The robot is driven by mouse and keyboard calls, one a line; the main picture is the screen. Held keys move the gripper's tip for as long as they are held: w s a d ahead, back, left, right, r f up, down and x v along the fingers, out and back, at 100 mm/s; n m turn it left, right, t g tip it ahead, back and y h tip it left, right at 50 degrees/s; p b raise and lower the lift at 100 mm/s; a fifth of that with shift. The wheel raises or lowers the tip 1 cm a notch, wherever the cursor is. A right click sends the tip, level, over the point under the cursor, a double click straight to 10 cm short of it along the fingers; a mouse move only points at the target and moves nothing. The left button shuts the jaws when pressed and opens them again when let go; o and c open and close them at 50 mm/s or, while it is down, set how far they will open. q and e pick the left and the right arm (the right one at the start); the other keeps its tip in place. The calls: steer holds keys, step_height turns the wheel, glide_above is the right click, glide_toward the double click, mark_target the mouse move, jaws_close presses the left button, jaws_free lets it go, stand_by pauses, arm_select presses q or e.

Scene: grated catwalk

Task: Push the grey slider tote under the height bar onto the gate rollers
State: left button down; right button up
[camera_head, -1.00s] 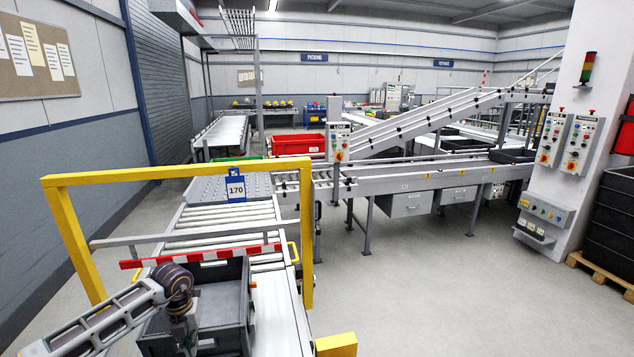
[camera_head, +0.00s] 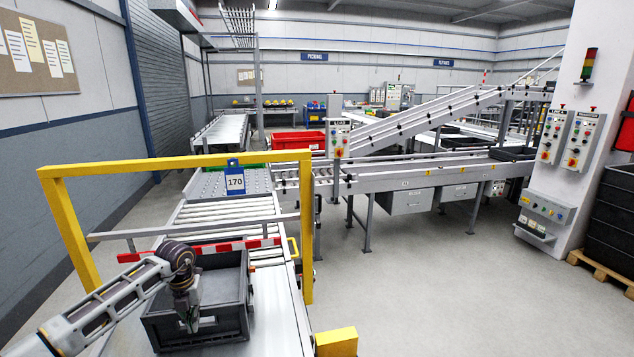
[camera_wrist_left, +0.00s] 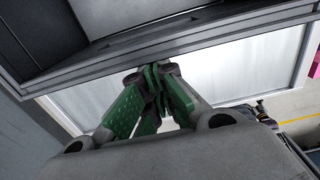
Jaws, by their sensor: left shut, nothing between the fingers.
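The grey slider tote (camera_head: 232,300) stands upright on the conveyor at the lower middle of the head view, close to the red-and-white height bar (camera_head: 210,247). The yellow gate frame (camera_head: 175,161) stands around the conveyor there. The gate rollers (camera_head: 225,216) lie beyond the bar, clear. My left gripper (camera_head: 190,318) points down at the tote's near left side and partly hides it. In the left wrist view its green fingers (camera_wrist_left: 155,85) are together and empty, right against the tote's rim (camera_wrist_left: 180,52); contact is hard to judge. My right gripper is not in view.
A grey rail (camera_head: 200,227) crosses the conveyor above the rollers. A yellow block (camera_head: 336,342) stands at the conveyor's near right. Open floor (camera_head: 420,290) lies to the right.

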arm_select(q)
steer(key=w, duration=0.1)
steer(key=w+b, duration=0.1)
steer(key=w, duration=0.1)
steer(key=shift+w+a+b, duration=0.15)
steer(key=shift+a+b, duration=0.15)
steer(key=shift+a, duration=0.05)
steer(key=shift+w+a+p, duration=0.1)
steer(key=shift+w+p, duration=0.05)
steer(key=shift+p, duration=0.2)
steer(key=shift+s, duration=0.25)
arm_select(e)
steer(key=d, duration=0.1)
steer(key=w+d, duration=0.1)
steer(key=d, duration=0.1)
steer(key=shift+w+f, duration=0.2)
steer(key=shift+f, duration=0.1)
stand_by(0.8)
